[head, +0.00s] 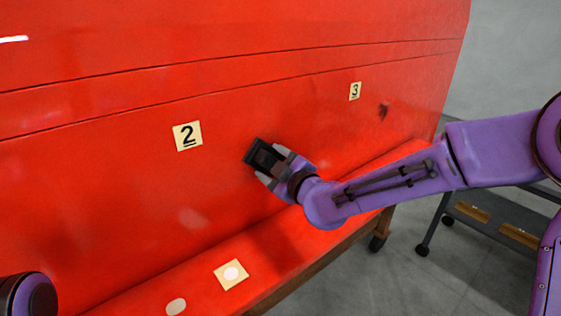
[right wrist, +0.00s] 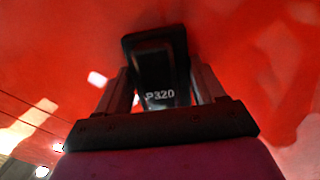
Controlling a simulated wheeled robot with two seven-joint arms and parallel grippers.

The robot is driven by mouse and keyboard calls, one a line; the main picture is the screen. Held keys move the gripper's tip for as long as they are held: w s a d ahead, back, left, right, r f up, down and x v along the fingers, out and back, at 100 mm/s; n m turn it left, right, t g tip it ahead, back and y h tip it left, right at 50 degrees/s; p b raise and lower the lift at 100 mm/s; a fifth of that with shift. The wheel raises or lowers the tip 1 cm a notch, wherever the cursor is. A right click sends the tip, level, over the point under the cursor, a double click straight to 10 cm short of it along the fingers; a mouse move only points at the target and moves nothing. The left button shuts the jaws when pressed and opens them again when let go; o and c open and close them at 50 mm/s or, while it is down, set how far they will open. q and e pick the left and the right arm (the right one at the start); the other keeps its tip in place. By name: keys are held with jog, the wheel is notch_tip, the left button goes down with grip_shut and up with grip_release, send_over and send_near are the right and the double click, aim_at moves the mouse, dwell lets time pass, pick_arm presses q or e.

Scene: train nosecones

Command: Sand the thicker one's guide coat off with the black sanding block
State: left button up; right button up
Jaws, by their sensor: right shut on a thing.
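The black sanding block (head: 262,156) is held in my right gripper (head: 275,166), which is shut on it. In the right wrist view the block (right wrist: 160,70) reads P320 and sits between the two fingers. It is at the red nosecone's side (head: 330,125), between label 2 (head: 187,136) and label 3 (head: 355,91); whether it touches the surface I cannot tell. A small dark patch (head: 383,112) is on the red surface right of and below label 3. A faint paler patch (head: 190,218) is below label 2. My left gripper is not in view.
A red lower ledge (head: 130,292) runs below the side, with a square card bearing a pale disc (head: 231,273) and a pale oval spot (head: 176,306). A grey wheeled cart (head: 480,225) with wooden-looking blocks stands at the right. Grey floor lies between.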

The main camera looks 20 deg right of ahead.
jog(key=shift+d, duration=0.1)
jog(key=shift+s+d, duration=0.15)
jog(key=shift+s, duration=0.15)
jog(key=v, duration=0.5)
jog(key=shift+d+f, duration=0.2)
jog(key=shift+f, duration=0.05)
jog(key=p+v, duration=0.2)
jog(key=v, duration=0.1)
jog(key=shift+d+f+p, duration=0.1)
jog(key=shift+p, duration=0.2)
